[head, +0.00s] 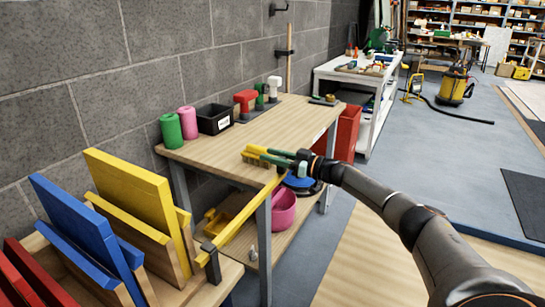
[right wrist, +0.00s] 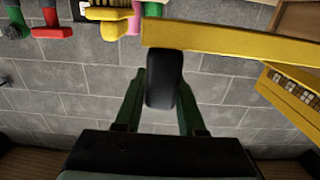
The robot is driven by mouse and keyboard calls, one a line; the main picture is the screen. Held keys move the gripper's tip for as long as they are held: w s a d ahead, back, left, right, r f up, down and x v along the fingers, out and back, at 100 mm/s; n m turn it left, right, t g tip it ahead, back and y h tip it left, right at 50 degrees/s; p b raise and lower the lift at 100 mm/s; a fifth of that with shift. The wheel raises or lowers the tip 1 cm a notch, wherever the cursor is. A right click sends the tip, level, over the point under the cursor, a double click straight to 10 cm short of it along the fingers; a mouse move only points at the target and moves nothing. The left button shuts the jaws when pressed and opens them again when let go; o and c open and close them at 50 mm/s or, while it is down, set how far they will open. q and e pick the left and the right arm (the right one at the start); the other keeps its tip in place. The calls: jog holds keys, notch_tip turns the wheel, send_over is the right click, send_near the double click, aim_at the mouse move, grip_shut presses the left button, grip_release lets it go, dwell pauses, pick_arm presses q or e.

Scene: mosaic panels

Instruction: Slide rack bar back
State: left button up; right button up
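The yellow rack bar (head: 240,224) slants out from the wooden rack (head: 185,293) at lower left towards the workbench's front edge. In the right wrist view the bar (right wrist: 235,38) crosses the top right, with a black rounded grip (right wrist: 162,82) below its left end. My right gripper (head: 277,157) is at the bar's far end in the head view, where the grip is hidden. In the right wrist view its green fingers (right wrist: 162,92) lie close against both sides of the grip and appear shut on it. My left gripper is not in view.
The rack holds yellow (head: 130,192), blue (head: 75,222) and red (head: 38,275) panels. A yellow brush (head: 256,151) lies on the workbench (head: 205,152) beside my right fingers.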

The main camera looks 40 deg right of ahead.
jog(key=o, duration=0.3)
jog(key=shift+s, duration=0.1)
jog(key=p+v, duration=0.1)
jog(key=v, duration=1.1)
jog(key=shift+s+d+p, duration=0.1)
jog(key=shift+d+p, duration=0.05)
jog(key=shift+p, duration=0.25)
jog(key=shift+f, duration=0.1)
